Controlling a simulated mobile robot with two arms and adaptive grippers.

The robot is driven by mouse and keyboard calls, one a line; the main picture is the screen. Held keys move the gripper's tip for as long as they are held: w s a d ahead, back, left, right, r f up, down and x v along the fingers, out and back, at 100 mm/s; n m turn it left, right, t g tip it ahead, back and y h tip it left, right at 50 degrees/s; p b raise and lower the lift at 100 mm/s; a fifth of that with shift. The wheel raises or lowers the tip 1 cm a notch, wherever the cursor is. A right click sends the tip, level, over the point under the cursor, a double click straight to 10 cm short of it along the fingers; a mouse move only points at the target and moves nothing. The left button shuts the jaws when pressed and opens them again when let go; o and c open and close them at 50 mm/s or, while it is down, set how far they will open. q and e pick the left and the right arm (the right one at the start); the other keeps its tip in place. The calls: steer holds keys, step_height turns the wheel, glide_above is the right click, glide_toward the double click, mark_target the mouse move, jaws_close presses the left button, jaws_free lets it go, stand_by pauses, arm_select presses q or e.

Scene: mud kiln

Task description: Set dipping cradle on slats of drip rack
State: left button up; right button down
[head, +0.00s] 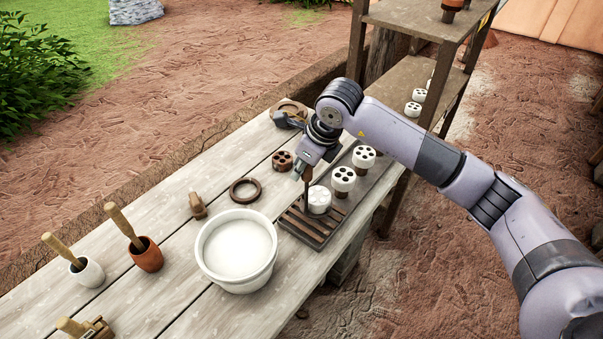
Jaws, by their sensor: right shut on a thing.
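The drip rack (304,232) has dark slats and lies on the plank table, right of the white bowl. My right gripper (304,174) is shut on a dark upright part, which looks like the handle of the dipping cradle (308,191). A white round piece (319,200) sits right beside this handle, low over the slats at the rack's far end. I cannot tell whether the cradle touches the slats; its lower part is mostly hidden by the gripper and the white piece. My left gripper is not in view.
A bowl of white liquid (239,247) stands left of the rack. White holed pieces (344,180) on brown stands line the board behind it. A wooden shelf (408,80) rises behind.

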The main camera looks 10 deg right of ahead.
step_height(320, 180, down, 3)
stand_by(0.3)
steer(key=shift+f, duration=0.15)
steer(key=c, duration=1.4)
jaws_free()
steer(key=shift+c, duration=0.2)
